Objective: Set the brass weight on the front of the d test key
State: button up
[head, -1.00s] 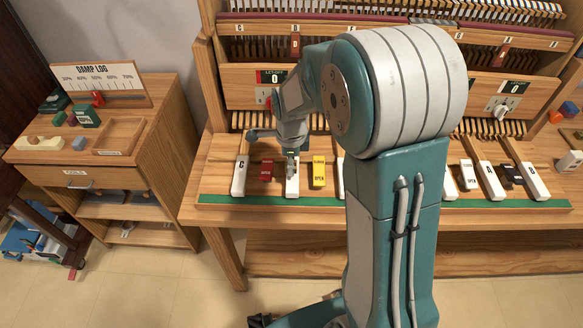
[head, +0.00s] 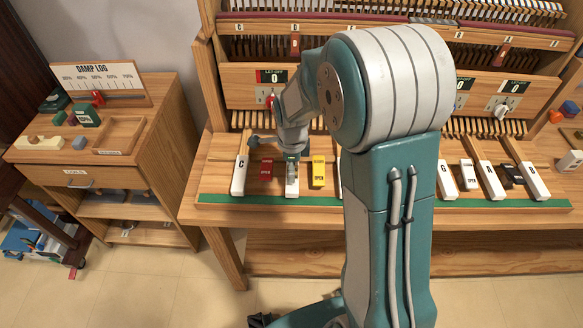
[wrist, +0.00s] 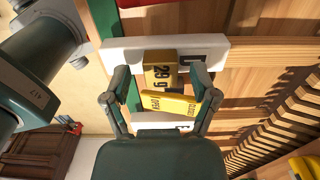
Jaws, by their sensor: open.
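The brass weight (wrist: 160,70), marked 29 g, rests on the white D key (wrist: 115,50) in the wrist view, beside its letter, which it partly covers. It is toward the end by the green strip. My gripper (wrist: 160,82) is open, with one finger on each side of the weight and visible gaps. In the head view my gripper (head: 291,157) is over the D key (head: 292,188); the weight cannot be made out there. Whether the fingers touch the key is unclear.
A red slider (head: 266,168) and a yellow slider (head: 318,172) flank the D key. The C key (head: 239,178) is further left. A green strip (head: 250,199) runs along the front. A wooden cabinet (head: 160,170) stands at left. My arm hides the middle keys.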

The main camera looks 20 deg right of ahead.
notch_tip(320, 180, up, 12)
jog(key=s+r+n+t, duration=0.2)
jog(key=s+r+n, duration=0.2)
jog(key=s+n, duration=0.6)
jog(key=s+r+n+t, duration=0.3)
jog(key=s+r+n, duration=0.1)
jog(key=s+n, duration=0.7)
jog(key=shift+r+n+t, duration=0.25)
jog(key=shift+n+t, duration=0.05)
jog(key=shift+w, duration=0.1)
